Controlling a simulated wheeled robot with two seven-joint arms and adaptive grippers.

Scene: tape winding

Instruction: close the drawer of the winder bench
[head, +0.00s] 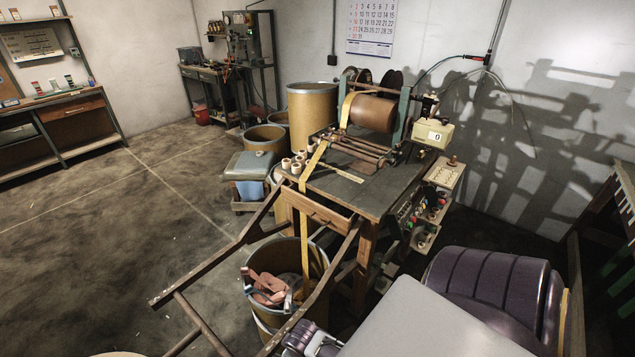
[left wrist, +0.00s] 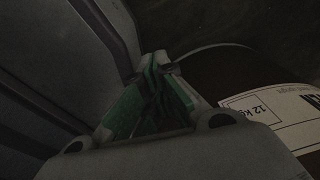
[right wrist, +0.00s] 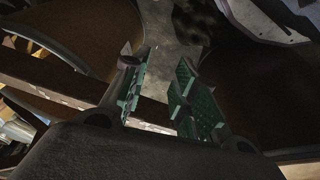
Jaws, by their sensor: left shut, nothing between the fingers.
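The winder bench (head: 345,190) stands in the middle of the head view, with a large brown roll (head: 372,112) on top. Its wooden drawer front (head: 318,211) is on the near side, below the dark top. I cannot tell how far the drawer stands out. A tan strap hangs down in front of it. My left gripper (left wrist: 160,66) is shut and empty in the left wrist view, beside a dark round thing with a white label. My right gripper (right wrist: 160,66) has its green pads apart and nothing visible between them. Neither gripper shows clearly in the head view.
Rusty bars (head: 215,262) reach from the bench toward the lower left. A drum (head: 318,258) holding reddish pieces stands below the drawer. The floor at left is clear.

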